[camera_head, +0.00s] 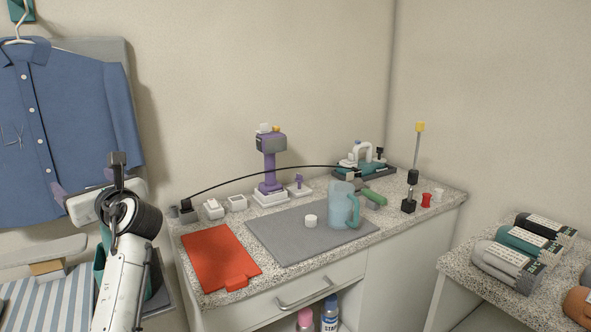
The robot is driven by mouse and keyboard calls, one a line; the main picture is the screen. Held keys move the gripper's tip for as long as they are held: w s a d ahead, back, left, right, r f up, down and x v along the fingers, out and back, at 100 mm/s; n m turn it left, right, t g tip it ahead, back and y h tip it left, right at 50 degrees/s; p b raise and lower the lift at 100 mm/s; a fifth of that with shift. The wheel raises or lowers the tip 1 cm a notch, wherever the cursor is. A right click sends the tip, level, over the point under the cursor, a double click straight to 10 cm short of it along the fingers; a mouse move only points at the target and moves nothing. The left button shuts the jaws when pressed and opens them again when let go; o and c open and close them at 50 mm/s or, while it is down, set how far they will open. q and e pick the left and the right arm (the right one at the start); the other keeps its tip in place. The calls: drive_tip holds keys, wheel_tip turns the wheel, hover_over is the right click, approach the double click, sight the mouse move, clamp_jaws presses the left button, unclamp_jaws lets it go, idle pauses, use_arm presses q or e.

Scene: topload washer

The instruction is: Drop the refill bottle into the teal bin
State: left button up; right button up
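My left gripper (118,168) points up at the left, at the end of my white arm; its fingers are seen edge-on, so I cannot tell whether they are open or shut. A teal container, likely the bin (155,272), shows partly behind my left forearm, which hides most of it. Two bottles stand in the open shelf under the counter drawer: a blue, labelled one (330,314) and a pink-topped one (305,320). I cannot tell which, if either, is the refill bottle. My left gripper is far from both. My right gripper is out of view.
Rolled bundles (508,258) lie on the right counter. A blue shirt (65,125) hangs left.

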use_arm(q)
drive_tip(key=shift+f, duration=0.1)
drive_tip(key=v, duration=1)
drive_tip(key=shift+s, duration=0.15)
drive_tip(key=shift+d, duration=0.1)
